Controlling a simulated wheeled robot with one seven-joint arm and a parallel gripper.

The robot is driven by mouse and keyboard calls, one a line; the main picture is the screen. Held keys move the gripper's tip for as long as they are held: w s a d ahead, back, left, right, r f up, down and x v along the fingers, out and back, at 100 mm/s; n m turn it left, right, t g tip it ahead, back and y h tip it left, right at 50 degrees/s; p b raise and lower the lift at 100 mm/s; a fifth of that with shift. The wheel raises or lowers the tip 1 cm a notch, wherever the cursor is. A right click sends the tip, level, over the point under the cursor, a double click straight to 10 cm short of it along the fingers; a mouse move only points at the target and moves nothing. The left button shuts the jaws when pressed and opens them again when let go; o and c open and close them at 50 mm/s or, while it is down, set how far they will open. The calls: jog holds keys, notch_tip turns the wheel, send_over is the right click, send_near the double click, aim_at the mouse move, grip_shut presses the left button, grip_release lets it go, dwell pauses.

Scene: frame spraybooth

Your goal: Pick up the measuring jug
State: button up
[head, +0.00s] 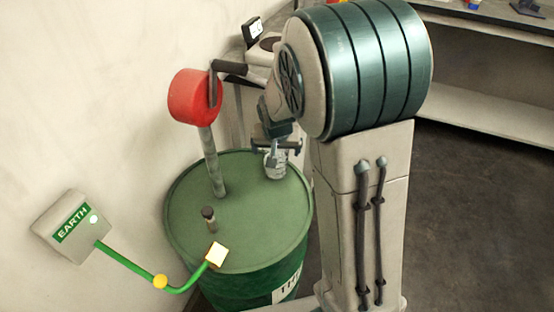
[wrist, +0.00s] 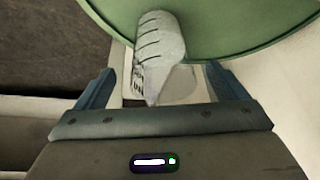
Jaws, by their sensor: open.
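The measuring jug (head: 275,168) is a small greyish vessel standing on the lid of the green drum (head: 240,230), near its back right edge. In the wrist view the jug (wrist: 160,45) shows dark graduation marks and a pointed lip, against the green lid. My gripper (head: 276,148) is above the jug, pointing down and covering part of its top in the head view. In the wrist view its two fingers stand wide apart, one on each side of the jug, with a gap visible on both sides. I cannot tell exactly how deep the jug sits between them.
A red drum pump (head: 195,97) on a grey pipe rises from the lid left of the jug. A shelf (head: 490,113) stands back right.

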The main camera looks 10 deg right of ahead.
jog(key=b+x, duration=0.1)
jog(key=x, duration=0.4)
jog(key=shift+a+f, duration=0.1)
jog(key=shift+f, duration=0.1)
jog(key=c, duration=1.2)
